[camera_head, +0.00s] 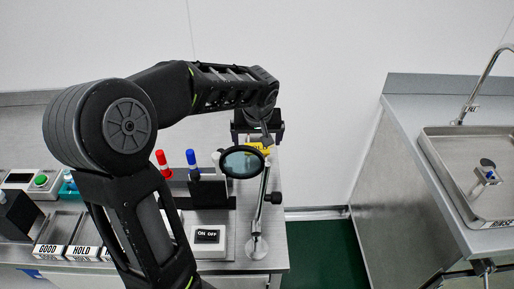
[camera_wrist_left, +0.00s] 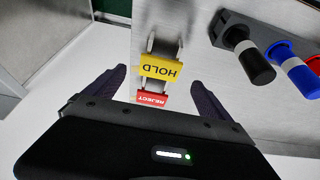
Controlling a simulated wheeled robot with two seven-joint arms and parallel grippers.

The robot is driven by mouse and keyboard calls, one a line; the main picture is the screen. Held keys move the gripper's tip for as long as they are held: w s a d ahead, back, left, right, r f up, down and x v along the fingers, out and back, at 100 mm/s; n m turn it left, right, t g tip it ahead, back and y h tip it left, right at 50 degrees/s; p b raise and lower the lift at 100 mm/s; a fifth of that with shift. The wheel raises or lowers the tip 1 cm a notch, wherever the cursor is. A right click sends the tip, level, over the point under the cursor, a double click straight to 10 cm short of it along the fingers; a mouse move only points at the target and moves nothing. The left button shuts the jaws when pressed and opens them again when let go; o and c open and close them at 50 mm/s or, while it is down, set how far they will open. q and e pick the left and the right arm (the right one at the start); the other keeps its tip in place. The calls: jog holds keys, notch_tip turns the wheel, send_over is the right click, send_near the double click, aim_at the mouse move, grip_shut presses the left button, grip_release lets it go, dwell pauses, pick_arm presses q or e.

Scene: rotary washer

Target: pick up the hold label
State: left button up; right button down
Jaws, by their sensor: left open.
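The yellow hold label (camera_wrist_left: 161,69) hangs on a metal holder in the left wrist view, its lettering upside down. In the head view a piece of yellow (camera_head: 259,147) shows just below my left gripper (camera_head: 258,130), partly covered by it and the magnifier. In the left wrist view my left gripper (camera_wrist_left: 158,76) is open, with one finger on each side of the label. Neither finger visibly touches it. A red reject label (camera_wrist_left: 153,98) hangs just below the hold label in that view. My right gripper is not in view.
A magnifier (camera_head: 243,162) on a stand is close to my left gripper. Red (camera_head: 163,163) and blue (camera_head: 192,162) markers stand in a rack to its left. Good (camera_head: 52,250) and hold (camera_head: 82,252) bins are at lower left. A sink (camera_head: 433,160) is at right.

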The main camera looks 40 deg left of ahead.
aim_at(257, 144)
pick_arm(q)
jog(key=x, duration=0.4)
jog(key=shift+p, duration=0.3)
jog(key=c, duration=1.4)
